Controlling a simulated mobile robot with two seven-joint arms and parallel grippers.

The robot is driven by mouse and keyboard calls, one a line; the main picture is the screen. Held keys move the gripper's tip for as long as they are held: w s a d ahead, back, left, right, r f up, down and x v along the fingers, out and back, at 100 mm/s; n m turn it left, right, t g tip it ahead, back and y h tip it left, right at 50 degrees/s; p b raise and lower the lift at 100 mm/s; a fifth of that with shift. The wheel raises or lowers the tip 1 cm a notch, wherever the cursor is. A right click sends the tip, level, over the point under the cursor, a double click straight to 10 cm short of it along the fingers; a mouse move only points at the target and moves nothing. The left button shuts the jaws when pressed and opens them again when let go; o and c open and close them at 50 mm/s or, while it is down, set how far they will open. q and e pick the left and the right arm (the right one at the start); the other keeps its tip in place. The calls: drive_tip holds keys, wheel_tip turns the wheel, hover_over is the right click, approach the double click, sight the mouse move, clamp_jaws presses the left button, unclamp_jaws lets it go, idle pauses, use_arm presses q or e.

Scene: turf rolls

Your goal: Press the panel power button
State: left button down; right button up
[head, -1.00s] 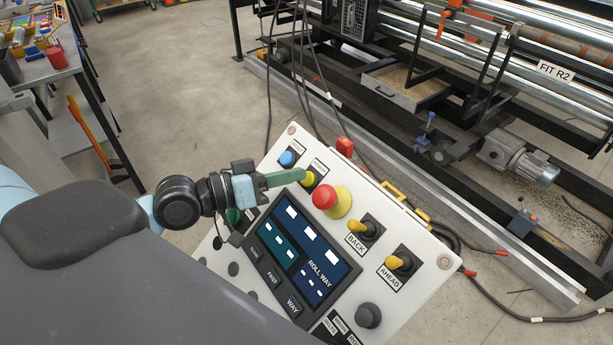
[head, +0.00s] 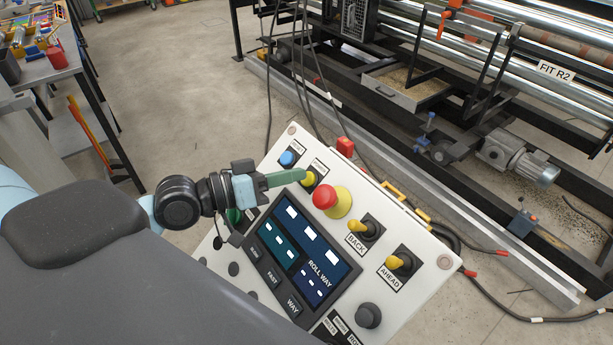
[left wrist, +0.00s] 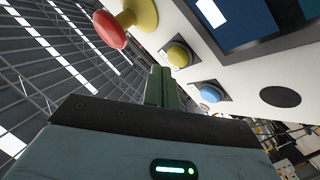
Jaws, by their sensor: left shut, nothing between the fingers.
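The control panel (head: 402,292) is a white slanted box with a screen, buttons and switches. Its power button (head: 310,179) is yellow in a dark square mount near the top edge, below a small label; it also shows in the left wrist view (left wrist: 178,55). My left gripper (head: 302,174) has its green fingers shut and empty, with the tips right by the power button and partly covering it. In the left wrist view the finger tips (left wrist: 160,70) lie just beside the button. I cannot tell whether they touch it. My right gripper is not in view.
A blue button (head: 287,158) is left of the power button, and a red mushroom button (head: 325,196) on a yellow collar is close on the right. Yellow switches (head: 358,226) stand further right. A roller machine (head: 490,130) is behind, with cables on the floor.

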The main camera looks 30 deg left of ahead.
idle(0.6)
use_arm(q)
drive_tip(key=shift+w+d+f, duration=0.1)
drive_tip(key=shift+w+f, duration=0.15)
drive_tip(key=shift+f, duration=0.1)
drive_tip(key=shift+w+d+f, duration=0.1)
drive_tip(key=shift+w+f, duration=0.15)
drive_tip(key=shift+f, duration=0.1)
idle(0.8)
idle(0.3)
drive_tip(key=shift+s+r, duration=0.4)
drive_tip(key=shift+r, duration=0.25)
drive_tip(key=shift+s+a+p, duration=0.1)
drive_tip(key=shift+a+p, duration=0.1)
drive_tip(key=shift+p, duration=0.1)
